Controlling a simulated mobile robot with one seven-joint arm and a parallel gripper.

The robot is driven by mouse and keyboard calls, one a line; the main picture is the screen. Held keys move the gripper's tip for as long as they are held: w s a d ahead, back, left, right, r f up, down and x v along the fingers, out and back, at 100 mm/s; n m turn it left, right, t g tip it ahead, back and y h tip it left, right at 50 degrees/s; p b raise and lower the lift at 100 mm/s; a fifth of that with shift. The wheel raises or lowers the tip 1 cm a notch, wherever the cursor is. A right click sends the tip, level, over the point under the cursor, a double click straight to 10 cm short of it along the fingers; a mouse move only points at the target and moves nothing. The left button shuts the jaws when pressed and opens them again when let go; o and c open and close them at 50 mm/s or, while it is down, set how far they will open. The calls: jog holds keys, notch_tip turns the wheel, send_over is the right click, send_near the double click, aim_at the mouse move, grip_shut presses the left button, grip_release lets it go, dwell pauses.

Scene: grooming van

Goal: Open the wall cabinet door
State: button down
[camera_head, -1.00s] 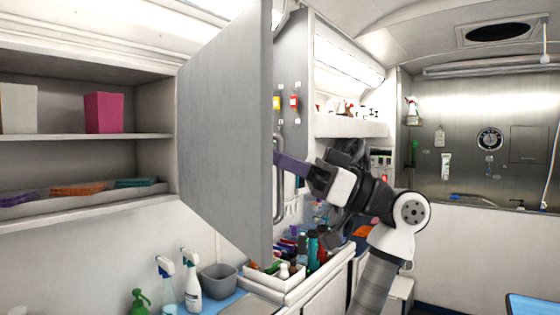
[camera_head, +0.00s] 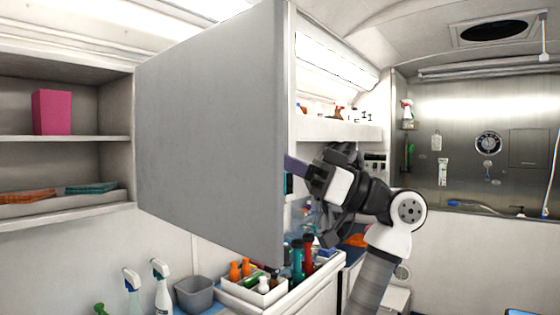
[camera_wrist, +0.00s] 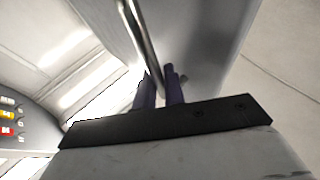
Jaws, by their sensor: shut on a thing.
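The wall cabinet door (camera_head: 210,130) is a large grey panel that stands swung out from the wall at the left. In the wrist view the door (camera_wrist: 205,40) fills the upper middle, and its metal bar handle (camera_wrist: 140,38) runs down between my gripper's two purple fingers (camera_wrist: 160,88). My gripper (camera_head: 292,165) is at the door's right edge in the head view, shut on the handle. The handle and most of the fingertips are hidden behind the door in the head view.
Open shelves (camera_head: 65,138) with a pink box (camera_head: 51,112) are at the left. Below the door, spray bottles (camera_head: 161,285), a grey bin (camera_head: 194,294) and a white tray of bottles (camera_head: 250,293) crowd the counter. Open room lies at the right, before the metal wall.

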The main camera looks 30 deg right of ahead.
jog(key=shift+w+d, duration=0.1)
jog(key=shift+d, duration=0.1)
dwell(0.3)
jog(key=c, duration=1.5)
grip_release()
jog(key=b+v, duration=0.3)
jog(key=v, duration=1)
jog(key=shift+s+d+b, duration=0.2)
jog(key=shift+d+b, duration=0.15)
jog(key=shift+b, duration=0.05)
jog(key=shift+f, duration=0.1)
